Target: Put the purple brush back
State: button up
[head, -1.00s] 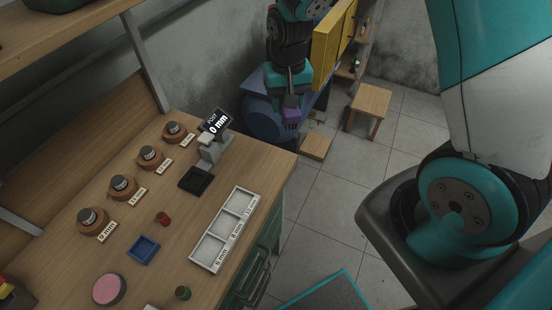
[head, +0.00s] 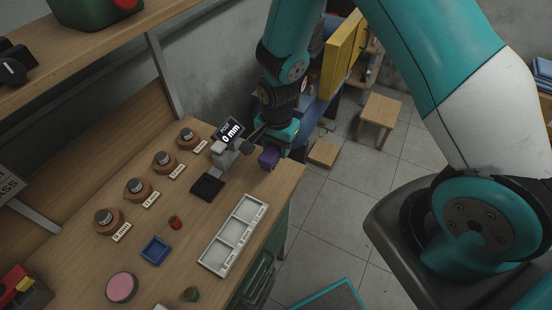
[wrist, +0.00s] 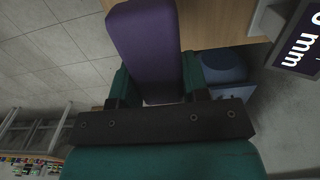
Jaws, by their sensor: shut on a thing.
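The purple brush (head: 269,157) is held in my gripper (head: 272,147) at the far right corner of the workbench (head: 185,228). In the wrist view the purple brush (wrist: 146,42) sits between the two fingers of my gripper (wrist: 152,88), which is shut on it. The brush is close to the bench's right edge; I cannot tell whether it touches the top. The brush's underside is hidden.
A gauge with a "0 mm" display (head: 229,132) stands just left of the brush. A white tray with three compartments (head: 233,236) lies in front. Several round wooden stands with labels line the back. A blue tray (head: 156,251), red piece (head: 175,223) and pink disc (head: 121,287) lie on the bench.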

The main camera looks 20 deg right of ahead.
aim_at(277, 170)
jog(key=shift+f+p, duration=0.55)
jog(key=shift+f, duration=2.8)
jog(key=shift+f, duration=0.2)
jog(key=o, duration=1.2)
jog(key=shift+r, duration=0.1)
